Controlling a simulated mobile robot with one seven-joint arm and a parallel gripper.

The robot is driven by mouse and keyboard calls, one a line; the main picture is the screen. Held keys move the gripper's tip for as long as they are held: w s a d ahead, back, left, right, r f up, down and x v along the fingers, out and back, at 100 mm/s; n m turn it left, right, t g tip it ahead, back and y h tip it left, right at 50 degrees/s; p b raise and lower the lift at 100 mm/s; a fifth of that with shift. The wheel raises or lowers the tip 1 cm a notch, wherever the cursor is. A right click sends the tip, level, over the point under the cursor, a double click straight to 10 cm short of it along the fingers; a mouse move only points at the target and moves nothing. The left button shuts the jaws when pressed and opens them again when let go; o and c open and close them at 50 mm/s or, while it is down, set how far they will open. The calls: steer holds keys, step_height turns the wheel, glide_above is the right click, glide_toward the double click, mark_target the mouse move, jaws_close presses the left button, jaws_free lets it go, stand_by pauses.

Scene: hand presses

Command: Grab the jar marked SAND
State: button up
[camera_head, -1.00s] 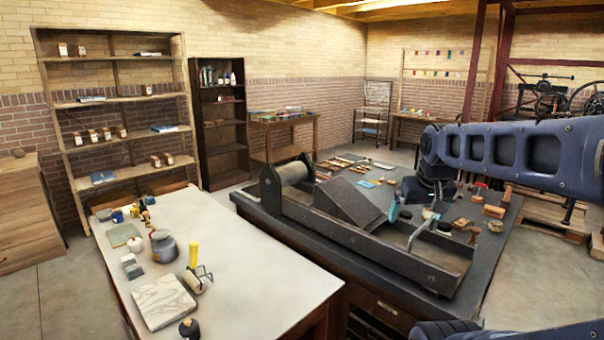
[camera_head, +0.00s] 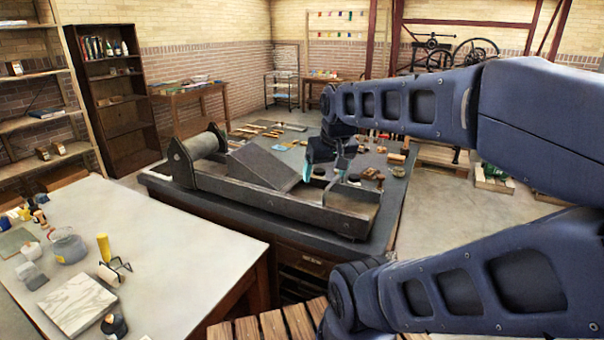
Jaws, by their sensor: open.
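No SAND lettering can be read in this view, so I cannot tell which jar is marked so. Two small dark-topped jars or pots stand on the dark bench beyond the press: one close by my gripper (camera_head: 318,171) and one just right of it (camera_head: 354,179). My gripper (camera_head: 325,168) is open, with teal fingertips pointing down over the dark bench, behind the press's right part. Nothing shows between the fingers, though the view is small.
The hand press (camera_head: 270,195) with roller and long side rail lies along the dark bench's (camera_head: 225,206) near side. Small wooden tools (camera_head: 372,174) lie right of my gripper. A yellow-handled roller (camera_head: 110,262) and a stone slab (camera_head: 76,304) are on the pale table (camera_head: 180,240).

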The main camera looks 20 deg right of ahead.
steer(key=w+d+r+n+g, duration=0.15)
steer(key=w+n, duration=0.35)
steer(key=w, duration=0.8)
steer(key=n+g, duration=0.3)
steer(key=n, duration=0.9)
glide_above(319, 170)
steer(key=f, duration=1.6)
steer(key=shift+s+a+f, duration=0.25)
steer(key=shift+s+f, duration=0.05)
steer(key=shift+s, duration=0.1)
steer(key=shift+w+d+f, duration=0.15)
steer(key=shift+f, duration=2.6)
steer(key=shift+w+d+f, duration=0.1)
steer(key=shift+w+f, duration=0.05)
steer(key=shift+f, duration=2.6)
steer(key=shift+c, duration=0.2)
steer(key=c, duration=1.2)
steer(key=shift+o, duration=0.2)
